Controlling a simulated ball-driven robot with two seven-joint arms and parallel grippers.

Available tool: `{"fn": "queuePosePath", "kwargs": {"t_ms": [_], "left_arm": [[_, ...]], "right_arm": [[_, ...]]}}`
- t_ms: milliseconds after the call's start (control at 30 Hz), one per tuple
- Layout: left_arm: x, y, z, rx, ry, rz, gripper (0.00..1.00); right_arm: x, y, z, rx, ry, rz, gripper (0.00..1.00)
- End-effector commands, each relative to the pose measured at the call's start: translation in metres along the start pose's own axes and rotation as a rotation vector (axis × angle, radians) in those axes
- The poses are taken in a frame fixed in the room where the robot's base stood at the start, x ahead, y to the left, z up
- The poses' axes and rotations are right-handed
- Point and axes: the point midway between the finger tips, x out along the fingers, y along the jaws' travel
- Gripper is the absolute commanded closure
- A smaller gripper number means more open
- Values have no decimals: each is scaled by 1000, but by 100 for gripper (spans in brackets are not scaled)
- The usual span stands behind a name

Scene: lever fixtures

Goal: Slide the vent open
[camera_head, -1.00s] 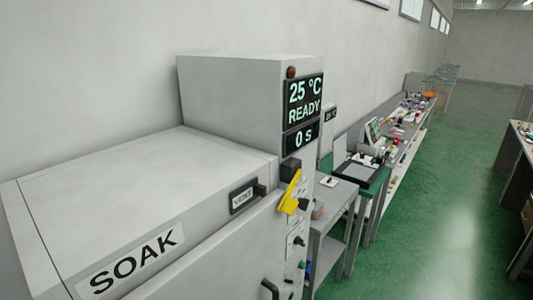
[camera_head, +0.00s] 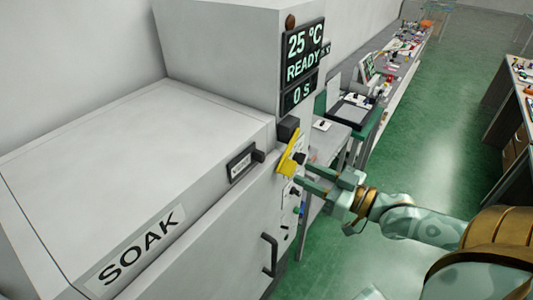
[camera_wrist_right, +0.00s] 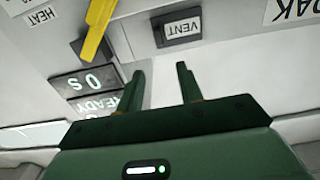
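The vent (camera_head: 240,165) is a dark slot plate with a pale VENT label, on the upper front of the grey SOAK cabinet (camera_head: 90,195). Its dark knob (camera_head: 258,156) sits at the plate's right end in the head view. The vent also shows upside down in the right wrist view (camera_wrist_right: 181,28), beyond the fingertips. My right gripper (camera_head: 303,171) is open and empty, its two green fingers pointing at the cabinet front, right of the vent and near the yellow lever. The fingers also show apart in the right wrist view (camera_wrist_right: 160,72). My left gripper is not in view.
A yellow lever (camera_head: 290,155) juts from the control panel beside the vent. The display (camera_head: 303,65) reads 25 °C, READY, 0 S. A black door handle (camera_head: 270,255) is lower on the front. Benches with clutter stand behind; the green floor at right is open.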

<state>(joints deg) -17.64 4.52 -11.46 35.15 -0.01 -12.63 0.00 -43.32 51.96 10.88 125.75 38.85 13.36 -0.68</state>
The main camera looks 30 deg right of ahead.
Motion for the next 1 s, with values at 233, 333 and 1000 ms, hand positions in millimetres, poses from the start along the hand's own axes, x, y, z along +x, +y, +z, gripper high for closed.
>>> {"fn": "queuePosePath", "kwargs": {"t_ms": [233,333,1000], "left_arm": [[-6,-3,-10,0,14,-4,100],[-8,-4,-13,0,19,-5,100],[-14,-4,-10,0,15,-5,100]], "right_arm": [[48,0,-3,0,6,0,64],[68,0,-4,-1,5,-1,64],[120,0,0,-2,-2,-1,64]]}}
